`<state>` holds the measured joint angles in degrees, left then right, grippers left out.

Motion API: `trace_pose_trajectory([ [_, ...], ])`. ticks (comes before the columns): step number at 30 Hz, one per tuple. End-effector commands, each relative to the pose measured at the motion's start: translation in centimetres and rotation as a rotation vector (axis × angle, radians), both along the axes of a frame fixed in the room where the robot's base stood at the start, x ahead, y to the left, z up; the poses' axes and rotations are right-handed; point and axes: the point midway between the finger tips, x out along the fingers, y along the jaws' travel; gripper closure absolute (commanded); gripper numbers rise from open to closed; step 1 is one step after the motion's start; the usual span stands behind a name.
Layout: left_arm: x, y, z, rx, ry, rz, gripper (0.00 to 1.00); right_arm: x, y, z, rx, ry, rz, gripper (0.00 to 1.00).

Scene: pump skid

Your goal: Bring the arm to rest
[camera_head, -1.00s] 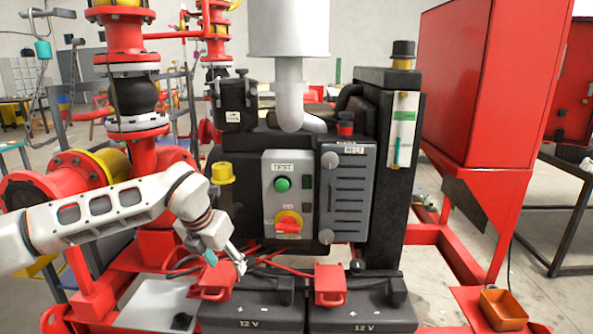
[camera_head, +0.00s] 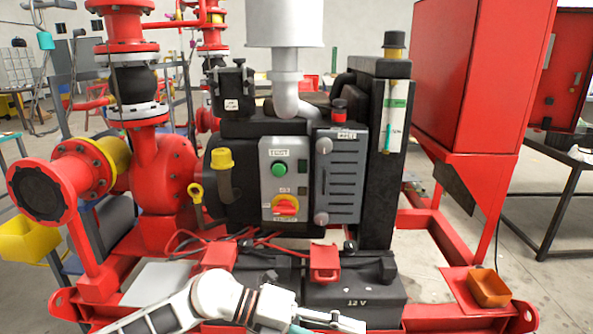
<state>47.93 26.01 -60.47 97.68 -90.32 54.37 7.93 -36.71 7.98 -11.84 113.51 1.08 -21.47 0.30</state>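My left arm, white with dark bands, comes in low from the bottom left. My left gripper (camera_head: 340,322) is at the bottom edge of the picture, in front of the two black 12 V batteries (camera_head: 357,290). My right gripper is out of view.
Red clamps (camera_head: 324,263) and cables sit on the batteries. Behind is a grey panel (camera_head: 284,180) with a green button and a red rotary switch. A red skid frame (camera_head: 440,312) surrounds this.

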Motion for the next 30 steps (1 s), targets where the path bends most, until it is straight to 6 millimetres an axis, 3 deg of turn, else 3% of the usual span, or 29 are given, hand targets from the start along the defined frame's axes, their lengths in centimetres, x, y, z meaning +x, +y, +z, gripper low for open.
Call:
trace_pose_trajectory([
  [3, -1.5, -1.6, 2.1, -0.223, 0.146, 0.084, 0.52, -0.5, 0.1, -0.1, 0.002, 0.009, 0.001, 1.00],
  [7, -1.0, -1.3, 4.0, -0.436, 0.306, 0.224, 0.52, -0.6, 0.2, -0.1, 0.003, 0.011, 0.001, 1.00],
  [11, 0.6, 0.8, 4.1, -0.614, 0.477, 0.403, 0.52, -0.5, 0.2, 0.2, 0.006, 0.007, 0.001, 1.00],
  [14, 2.0, 3.5, 2.7, -0.725, 0.613, 0.561, 0.52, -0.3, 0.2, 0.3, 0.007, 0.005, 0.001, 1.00],
  [19, 3.4, 9.5, -2.8, -0.855, 0.852, 0.868, 0.52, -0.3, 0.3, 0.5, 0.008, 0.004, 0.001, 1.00],
  [23, 2.5, 14.7, -9.0, -0.902, 1.036, 1.120, 0.52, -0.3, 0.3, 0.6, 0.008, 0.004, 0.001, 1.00],
  [26, 0.2, 18.6, -14.4, -0.906, 1.175, 1.312, 0.52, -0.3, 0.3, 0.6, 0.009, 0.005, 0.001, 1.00],
  [30, -4.5, 23.2, -21.1, -0.878, 1.345, 1.547, 0.52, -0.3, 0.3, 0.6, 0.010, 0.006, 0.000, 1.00],
])
